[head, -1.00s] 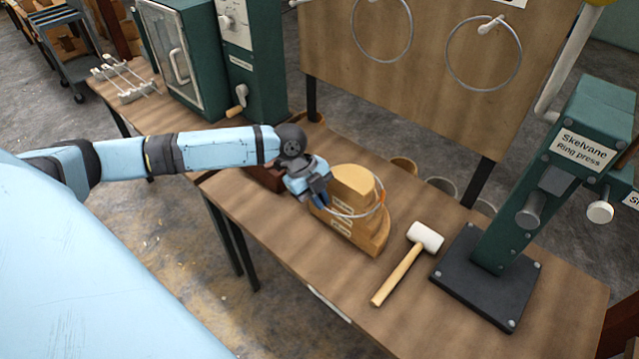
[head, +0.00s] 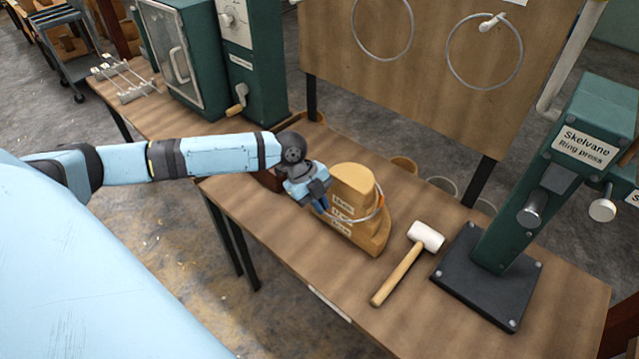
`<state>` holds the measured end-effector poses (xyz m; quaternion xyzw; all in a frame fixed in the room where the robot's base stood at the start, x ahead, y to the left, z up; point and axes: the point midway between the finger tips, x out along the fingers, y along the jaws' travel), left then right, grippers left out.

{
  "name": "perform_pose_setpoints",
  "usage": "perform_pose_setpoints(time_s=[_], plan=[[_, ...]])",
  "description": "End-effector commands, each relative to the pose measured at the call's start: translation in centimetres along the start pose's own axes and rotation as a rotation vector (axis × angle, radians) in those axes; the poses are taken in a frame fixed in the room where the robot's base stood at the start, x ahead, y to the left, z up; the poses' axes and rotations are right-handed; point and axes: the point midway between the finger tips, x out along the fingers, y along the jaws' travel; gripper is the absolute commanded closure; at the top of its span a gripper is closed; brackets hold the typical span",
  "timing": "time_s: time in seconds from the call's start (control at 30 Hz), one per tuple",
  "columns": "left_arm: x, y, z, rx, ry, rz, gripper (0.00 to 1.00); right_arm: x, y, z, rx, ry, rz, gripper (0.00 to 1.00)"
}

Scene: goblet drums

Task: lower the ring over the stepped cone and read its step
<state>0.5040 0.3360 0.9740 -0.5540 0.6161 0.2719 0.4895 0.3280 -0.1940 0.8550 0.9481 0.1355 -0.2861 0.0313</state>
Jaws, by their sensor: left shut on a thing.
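The stepped cone (head: 352,182) is a yellow-tan wooden block with labelled steps, standing on the workbench. A thin metal ring (head: 362,219) is around the cone at a lower step, with an orange mark on its right side. My left gripper (head: 323,203) is at the cone's left side, shut on the ring's near-left edge. The fingertips partly cover that part of the ring, and the ring's back is hidden behind the cone. The step labels are too small to read surely. My right gripper is not in view.
A white-headed mallet (head: 406,262) lies right of the cone. A green ring press (head: 530,190) on a black base stands further right. A wooden board (head: 420,70) with hanging rings rises behind the bench. The bench front (head: 290,235) is clear.

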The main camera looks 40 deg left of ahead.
Motion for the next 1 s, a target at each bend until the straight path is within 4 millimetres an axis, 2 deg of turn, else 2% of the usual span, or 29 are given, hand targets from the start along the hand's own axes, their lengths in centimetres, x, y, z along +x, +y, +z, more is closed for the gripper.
perform_pose_setpoints(time_s=[0.5,1.0], plan=[[1.9,0.4,0.8,0.001,0.001,0.001,1.00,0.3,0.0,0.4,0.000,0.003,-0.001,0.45],[2.2,0.5,0.9,0.001,0.001,-0.002,1.00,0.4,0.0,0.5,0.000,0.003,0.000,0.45]])
